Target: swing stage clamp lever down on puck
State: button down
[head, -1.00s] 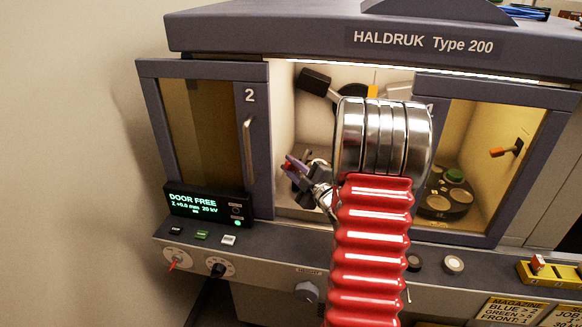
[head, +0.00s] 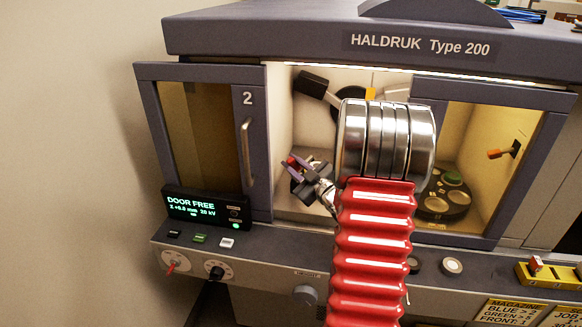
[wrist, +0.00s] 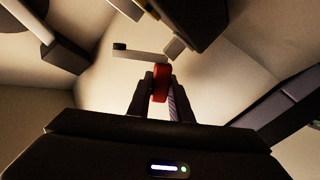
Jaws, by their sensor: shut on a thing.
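My gripper (head: 296,166) is inside the left part of the open chamber, left of my red bellows arm. Its fingers are shut on a small red piece (wrist: 161,84), which stands upright between them in the wrist view. The piece looks like the clamp lever's grip, but where it joins anything I cannot tell. It also shows as a red spot in the head view (head: 291,160). Just beyond the fingertips in the wrist view is a pale bar with a dark end (wrist: 140,54). The stage and puck under the clamp cannot be made out; my arm hides the chamber's middle.
A dark round holder (head: 440,207) with a green disc (head: 453,179) and several pale discs stands at the chamber's right. An orange-tipped lever (head: 497,154) is on the right wall. A dark block (head: 311,83) juts in at the upper left. Door 2 (head: 248,150) borders the left.

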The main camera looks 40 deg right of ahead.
jog(key=m, duration=0.2)
jog(key=shift+d+m, duration=0.4)
jog(key=shift+s+d+r+m, duration=0.1)
jog(key=shift+d+m, duration=0.2)
jog(key=shift+m, duration=0.6)
jog(key=shift+s+d+m, duration=0.1)
jog(key=shift+d+m, duration=0.2)
jog(key=shift+m, duration=0.6)
jog(key=c, duration=1.6)
grip_release()
jog(key=shift+w+r, duration=0.1)
jog(key=s, duration=0.4)
jog(key=s+a, duration=0.1)
jog(key=s, duration=0.8)
jog(key=shift+s+a, duration=0.35)
jog(key=shift+w, duration=0.1)
